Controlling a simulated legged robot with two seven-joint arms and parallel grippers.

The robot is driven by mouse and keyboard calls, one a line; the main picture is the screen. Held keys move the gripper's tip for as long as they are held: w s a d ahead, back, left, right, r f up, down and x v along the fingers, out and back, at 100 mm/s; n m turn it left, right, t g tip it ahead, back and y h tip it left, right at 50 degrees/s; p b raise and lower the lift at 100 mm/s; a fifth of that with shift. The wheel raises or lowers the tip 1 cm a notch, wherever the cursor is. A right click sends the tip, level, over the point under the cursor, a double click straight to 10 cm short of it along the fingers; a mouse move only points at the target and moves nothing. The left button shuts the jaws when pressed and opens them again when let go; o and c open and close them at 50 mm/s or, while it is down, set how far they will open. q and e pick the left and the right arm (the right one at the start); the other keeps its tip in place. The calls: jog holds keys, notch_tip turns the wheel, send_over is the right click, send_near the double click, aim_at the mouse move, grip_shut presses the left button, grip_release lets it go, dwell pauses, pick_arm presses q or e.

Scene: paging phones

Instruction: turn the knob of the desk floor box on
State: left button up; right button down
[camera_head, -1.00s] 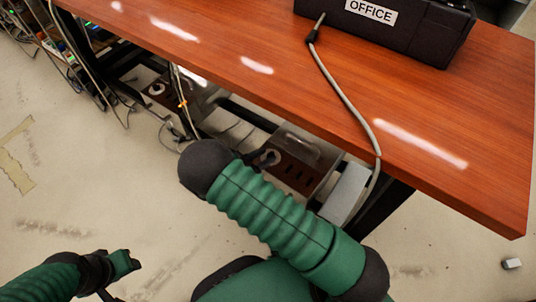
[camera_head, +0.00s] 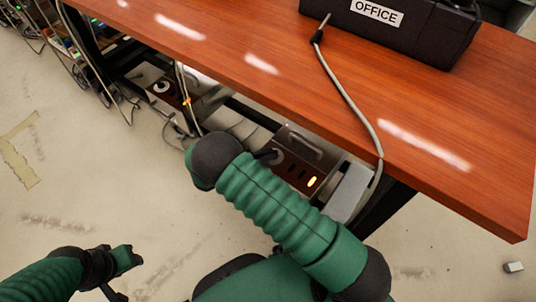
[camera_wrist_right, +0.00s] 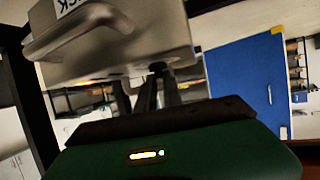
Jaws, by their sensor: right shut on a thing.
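The desk floor box (camera_head: 296,146) stands under the desk, with a brown slotted face, a metal top and a handle. An orange light (camera_head: 312,182) glows on its face. The round knob (camera_head: 277,157) sits at the face's left end, partly covered by my right gripper (camera_head: 266,154). In the right wrist view the fingers (camera_wrist_right: 150,94) are close together against the underside of the metal box (camera_wrist_right: 120,50); the knob is hidden there, and the fingers are shut on it. My left gripper (camera_head: 122,272) is low at the left, away from the box; its jaw gap is unclear.
The wooden desk top (camera_head: 300,85) overhangs the box. A black case marked OFFICE (camera_head: 400,25) stands on it, with a grey cable (camera_head: 345,95) running over the edge. A second box (camera_head: 160,88) and loose cables lie further left.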

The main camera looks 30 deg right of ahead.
jog(key=shift+w+f+m+g, duration=0.15)
jog(key=shift+f+m+g, duration=0.05)
jog(key=shift+m+g, duration=0.55)
jog(key=shift+w+f+m+g+b, duration=0.2)
jog(key=shift+m+g+b, duration=0.5)
jog(key=shift+g, duration=0.25)
jog(key=m+g+b, duration=0.1)
jog(key=m+g+y+b, duration=0.1)
jog(key=shift+w+m+g, duration=0.25)
jog(key=shift+g, duration=0.15)
jog(key=shift+w+d+r+m+g+y+b, duration=0.1)
jog(key=shift+r+m+g+y+b, duration=0.15)
jog(key=shift+m+g+b, duration=0.35)
jog(key=c, duration=1.5)
grip_release()
